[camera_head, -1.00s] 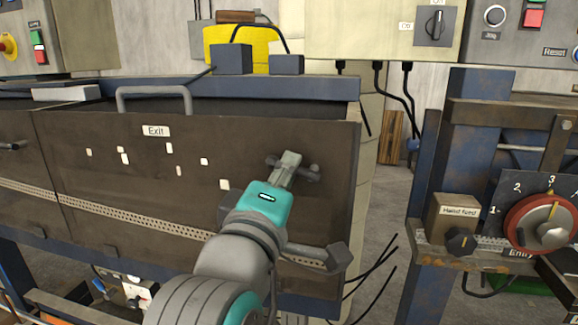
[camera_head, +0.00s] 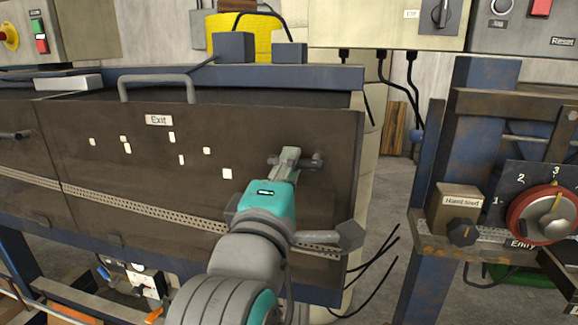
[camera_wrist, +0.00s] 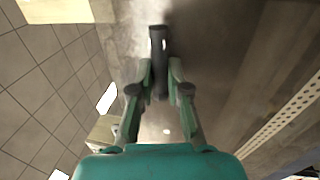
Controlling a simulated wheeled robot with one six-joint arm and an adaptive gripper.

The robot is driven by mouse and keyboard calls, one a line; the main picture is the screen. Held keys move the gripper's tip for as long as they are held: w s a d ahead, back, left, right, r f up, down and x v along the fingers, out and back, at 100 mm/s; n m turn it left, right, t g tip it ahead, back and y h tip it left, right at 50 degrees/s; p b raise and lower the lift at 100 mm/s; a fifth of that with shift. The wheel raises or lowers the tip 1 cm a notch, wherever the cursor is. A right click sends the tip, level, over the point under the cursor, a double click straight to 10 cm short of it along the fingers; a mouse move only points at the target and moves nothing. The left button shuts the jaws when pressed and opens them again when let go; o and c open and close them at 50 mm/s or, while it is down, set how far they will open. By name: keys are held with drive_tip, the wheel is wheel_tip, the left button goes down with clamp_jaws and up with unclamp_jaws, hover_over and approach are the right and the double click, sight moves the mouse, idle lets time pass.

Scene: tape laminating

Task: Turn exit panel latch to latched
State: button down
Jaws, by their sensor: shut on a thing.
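The exit panel (camera_head: 90,175) is a dark brown plate with a white "Exit" label (camera_head: 158,120) and several small white marks. The latch (camera_head: 316,160) is a small dark bar handle near the panel's upper right edge, lying about level in the head view. My gripper (camera_head: 287,158) is shut on the latch's bar. In the wrist view the dark latch bar (camera_wrist: 158,38) runs between the two fingertips of my gripper (camera_wrist: 161,70) and sticks out beyond them. The fingers and wrist hide part of the latch and its mount.
A grey, block-ended handle (camera_head: 345,236) sticks out at the panel's lower right, close beside my wrist. A grey bar handle (camera_head: 155,80) stands on the panel's top edge. Right of a floor gap with hanging cables stands a rusty frame with a red dial (camera_head: 545,215).

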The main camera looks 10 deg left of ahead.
drive_tip(key=c, duration=1.1)
unclamp_jaws()
drive_tip(key=shift+c, duration=0.2)
drive_tip(key=s+f, duration=0.2)
drive_tip(key=s, duration=0.9)
drive_tip(key=shift+s+a+f, duration=0.2)
drive_tip(key=shift+s, duration=0.2)
drive_tip(key=shift+f, duration=0.1)
drive_tip(key=w+d+f+y, duration=0.1)
drive_tip(key=d+f, duration=0.2)
drive_tip(key=f, duration=0.5)
drive_tip(key=w+d+f+g+y, duration=0.1)
drive_tip(key=d+f+y, duration=0.15)
drive_tip(key=f, duration=0.65)
drive_tip(key=w+d+f+y, duration=0.1)
drive_tip(key=d+f, duration=0.2)
drive_tip(key=f, duration=0.5)
drive_tip(key=s+d+f+m+g, duration=0.35)
drive_tip(key=s+d+f, duration=0.5)
drive_tip(key=f, duration=0.35)
drive_tip(key=s+d+f+m+h, duration=0.2)
drive_tip(key=s+d+m, duration=0.3)
drive_tip(key=s, duration=0.6)
drive_tip(key=s+d+f+m+h, duration=0.1)
drive_tip(key=s+d+f+m, duration=0.3)
drive_tip(key=s+m, duration=0.5)
drive_tip(key=shift+s+d+g+h, duration=0.35)
drive_tip(key=shift+s+d+g, duration=0.1)
drive_tip(key=shift+s+d, duration=0.5)
